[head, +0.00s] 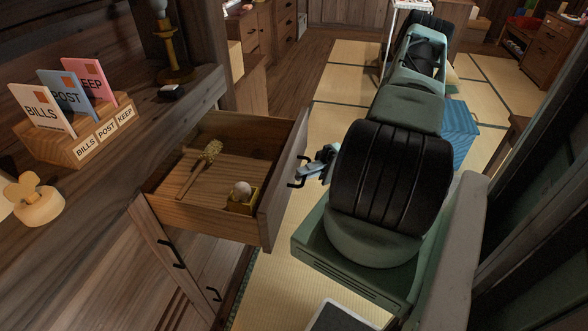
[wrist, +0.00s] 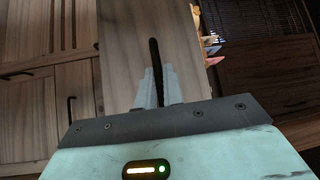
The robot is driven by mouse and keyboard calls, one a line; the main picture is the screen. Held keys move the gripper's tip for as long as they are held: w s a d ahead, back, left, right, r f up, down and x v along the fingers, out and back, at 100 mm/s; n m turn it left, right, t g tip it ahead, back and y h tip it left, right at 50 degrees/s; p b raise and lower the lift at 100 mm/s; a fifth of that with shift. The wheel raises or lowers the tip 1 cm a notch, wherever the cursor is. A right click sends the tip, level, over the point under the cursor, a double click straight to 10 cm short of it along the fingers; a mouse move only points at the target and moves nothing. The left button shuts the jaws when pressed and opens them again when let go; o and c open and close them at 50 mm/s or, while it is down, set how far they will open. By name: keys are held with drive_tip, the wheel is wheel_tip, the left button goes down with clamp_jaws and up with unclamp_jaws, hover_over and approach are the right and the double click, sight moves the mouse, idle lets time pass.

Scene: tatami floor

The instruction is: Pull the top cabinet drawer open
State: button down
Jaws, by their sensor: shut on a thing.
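The top cabinet drawer (head: 270,195) is pulled well out in the head view, its inside open to sight. In it lie a brush-like stick (head: 200,165) and a small yellow box with a pale round thing (head: 241,196). My gripper (head: 318,167) is at the drawer front's outer face, shut on the dark handle (head: 294,172). In the wrist view, the gripper's fingers (wrist: 158,88) close around the dark handle (wrist: 154,60) against the wooden drawer front (wrist: 130,50). My arm hides part of the floor beyond.
A desk top above the drawer holds a letter rack (head: 80,135) with several cards, a brass candlestick (head: 172,50) and a pale figurine (head: 38,203). Lower cabinet fronts with dark handles (head: 171,240) stand below.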

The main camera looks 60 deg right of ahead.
drive_tip(key=shift+s+d, duration=0.1)
drive_tip(key=shift+s, duration=0.05)
drive_tip(key=c, duration=1.5)
unclamp_jaws()
drive_tip(key=b+v, duration=0.3)
drive_tip(key=v, duration=1.4)
drive_tip(key=shift+s+d, duration=0.1)
drive_tip(key=shift+d, duration=0.1)
